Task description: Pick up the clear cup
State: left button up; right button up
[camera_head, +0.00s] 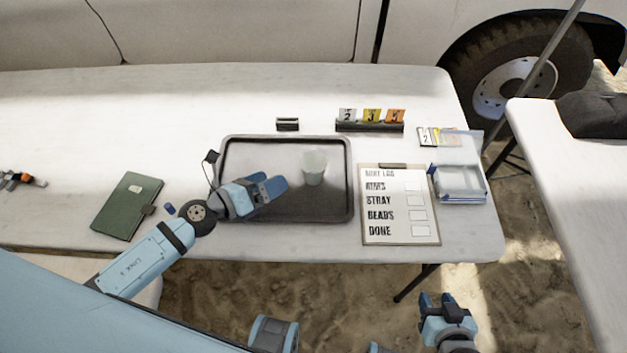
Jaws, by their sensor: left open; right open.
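The clear cup (314,168) stands upright on the dark tray (335,207), right of the tray's middle. It looks pale and see-through. My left gripper (276,187) is over the left part of the tray, its fingers pointing right toward the cup. It is open and empty, with a gap between it and the cup. The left arm hides part of the tray's left edge. My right gripper (436,299) is open and empty, low in the picture, in front of the table's front edge and away from the cup.
A clipboard (399,233) lies right of the tray, with a clear box (459,190) beyond it. Number cards (371,116) stand behind the tray. A green notebook (126,205) lies left. A second table (570,180) stands right.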

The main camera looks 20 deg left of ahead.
aim_at(306, 173)
pick_arm(q)
jog(key=f+m+g+b, duration=0.1)
jog(key=m, duration=0.2)
jog(key=w+a+f+m+g, duration=0.1)
jog(key=f+m, duration=0.1)
jog(key=m, duration=0.1)
jog(key=w+a+f+m+b, duration=0.1)
jog(key=f+m, duration=0.1)
jog(key=m, duration=0.1)
jog(key=shift+w+a+g+y+b, duration=0.1)
jog(key=shift+a+g+y+b, duration=0.1)
jog(key=shift+g+y+b, duration=0.15)
jog(key=shift+w+a+f+m, duration=0.25)
jog(key=shift+w+m, duration=0.1)
jog(key=shift+m, duration=0.55)
jog(key=x, duration=0.8)
jog(key=shift+f, duration=0.15)
jog(key=shift+s+f+b+x, duration=0.1)
jog(key=shift+f+b+x, duration=0.1)
jog(key=shift+x, duration=0.7)
jog(key=shift+s+f+b+x, duration=0.1)
jog(key=shift+f+b+x, duration=0.1)
jog(key=shift+x, duration=0.7)
jog(key=shift+f+b+x, duration=0.1)
jog(key=shift+b+x, duration=0.1)
jog(key=shift+x, duration=0.65)
jog(key=c, duration=1)
